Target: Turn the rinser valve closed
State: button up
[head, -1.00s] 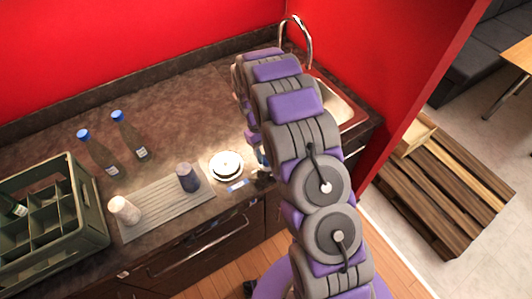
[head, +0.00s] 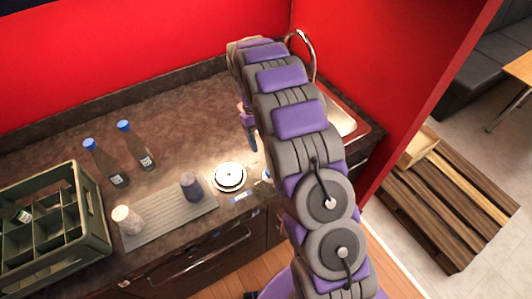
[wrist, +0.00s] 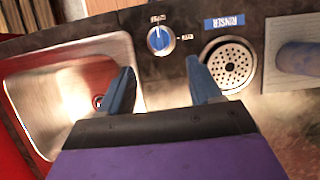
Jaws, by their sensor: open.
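The rinser valve is a round blue knob (wrist: 160,40) with a white mark, set in the dark counter top in the wrist view. Small labels sit above it and to its right; I cannot read them surely. My gripper (wrist: 163,88) is open and empty, its two blue fingers apart. The knob appears beyond the fingertips, between them across the picture, and nothing touches it. The round rinser (wrist: 232,65) with its drain holes is right of the knob, beside a blue RINSER label (wrist: 224,22). The rinser also shows in the head view (head: 229,177); my arm largely hides the knob there.
A steel sink (wrist: 60,85) lies left of the knob in the wrist view. In the head view, a ribbed mat (head: 165,222) holds a dark cup (head: 191,187) and a pale cup (head: 127,220). Two bottles (head: 110,165) and a crate (head: 95,245) stand farther left.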

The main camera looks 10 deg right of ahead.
jog(key=v, duration=0.7)
jog(key=shift+s, duration=0.1)
dwell(0.4)
jog(key=s+d+r+m+t+b, duration=0.1)
jog(key=s+r, duration=0.4)
jog(key=s, duration=0.4)
jog(key=s+d+r+m+b, duration=0.1)
jog(key=s+r, duration=0.3)
jog(key=s, duration=0.5)
jog(key=s+f+m+b, duration=0.1)
jog(key=s, duration=1)
jog(key=s+f+t+y+b, duration=0.1)
jog(key=s+f, duration=0.1)
jog(key=s, duration=1)
jog(key=shift+d+f+m, duration=0.2)
jog(key=shift+f+m, duration=0.15)
jog(key=shift+m, duration=0.05)
